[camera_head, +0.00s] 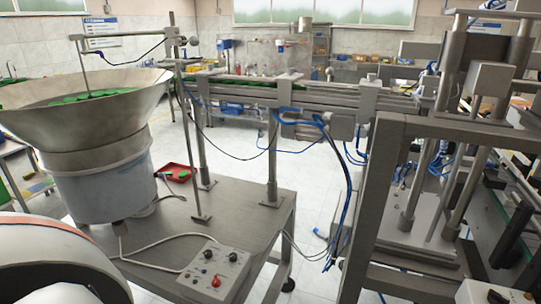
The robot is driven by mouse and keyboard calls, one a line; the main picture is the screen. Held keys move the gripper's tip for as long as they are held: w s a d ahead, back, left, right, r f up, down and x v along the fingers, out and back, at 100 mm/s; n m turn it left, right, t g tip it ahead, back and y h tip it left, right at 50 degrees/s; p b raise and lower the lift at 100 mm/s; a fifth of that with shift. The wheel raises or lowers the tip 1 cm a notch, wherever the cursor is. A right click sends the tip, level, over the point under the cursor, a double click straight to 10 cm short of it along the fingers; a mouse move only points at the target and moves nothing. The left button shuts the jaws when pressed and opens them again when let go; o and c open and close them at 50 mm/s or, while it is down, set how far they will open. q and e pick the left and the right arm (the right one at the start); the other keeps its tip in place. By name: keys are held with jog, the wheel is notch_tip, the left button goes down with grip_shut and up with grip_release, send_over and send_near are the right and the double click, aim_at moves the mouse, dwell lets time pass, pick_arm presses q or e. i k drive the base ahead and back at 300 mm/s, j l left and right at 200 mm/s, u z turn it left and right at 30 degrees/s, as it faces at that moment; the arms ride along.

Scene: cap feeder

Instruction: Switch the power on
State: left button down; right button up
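The metal control box (214,272) sits on the front edge of the grey steel table in the head view, with a cable running from it across the tabletop. Its top face carries dark knobs, a small red indicator or button (216,281) and other small controls. Labels are too small to read, and I cannot tell whether any switch is on. Neither of my grippers is in view.
A bowl feeder (83,118) with green caps (90,95) stands on the table (165,235) at left. A red tray (176,173) lies behind it. A conveyor rail (320,100) runs right to a metal frame machine (440,130). The tabletop around the box is mostly clear.

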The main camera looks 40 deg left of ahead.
aim_at(215, 283)
jog(key=u, duration=1.65)
